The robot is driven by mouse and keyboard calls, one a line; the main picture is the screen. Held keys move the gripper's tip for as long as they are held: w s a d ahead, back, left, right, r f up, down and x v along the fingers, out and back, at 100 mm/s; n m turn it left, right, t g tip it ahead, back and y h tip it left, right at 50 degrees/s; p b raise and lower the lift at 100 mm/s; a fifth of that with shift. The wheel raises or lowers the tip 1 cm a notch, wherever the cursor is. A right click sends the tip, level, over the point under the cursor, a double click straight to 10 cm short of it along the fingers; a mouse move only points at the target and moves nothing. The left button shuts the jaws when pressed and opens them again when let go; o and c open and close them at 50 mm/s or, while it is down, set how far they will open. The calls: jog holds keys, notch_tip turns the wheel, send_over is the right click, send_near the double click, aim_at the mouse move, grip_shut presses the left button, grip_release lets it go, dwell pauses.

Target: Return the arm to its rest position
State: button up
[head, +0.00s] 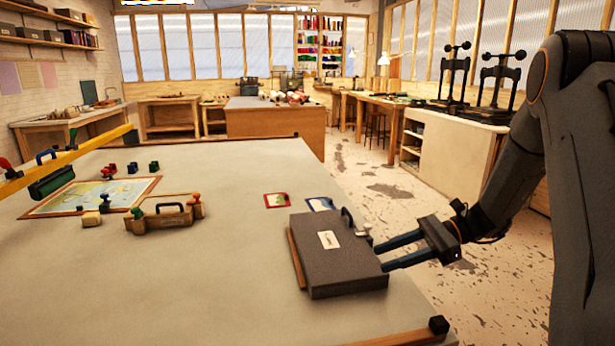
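My arm reaches in from the right side of the head view. My gripper (384,256) is low over the table's right edge, with its two dark blue fingers apart and pointing left. The fingertips are close to the right side of a dark grey box (345,265) with a pale label. I cannot tell whether they touch it. Nothing shows between the fingers.
The grey table (190,285) has a wide clear area at the front left. A wooden block with a handle (165,215), a framed map (90,196) and small coloured stamps stand at the left. Two small cards (278,201) lie behind the box. A yellow beam (75,155) crosses the far left.

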jog(key=s+f+n+h+b, duration=0.2)
jog(key=s+f+n+h, duration=0.1)
jog(key=s+n+h, duration=0.4)
jog(key=s+f+n+h+b, duration=0.3)
jog(key=s+n+h, duration=0.3)
jog(key=s, duration=0.8)
jog(key=shift+s+a+f+n+h, duration=0.15)
jog(key=shift+a+f+n+h, duration=0.4)
jog(key=shift+n, duration=1.25)
jog(key=shift+d+f, duration=0.1)
jog(key=shift+d, duration=0.15)
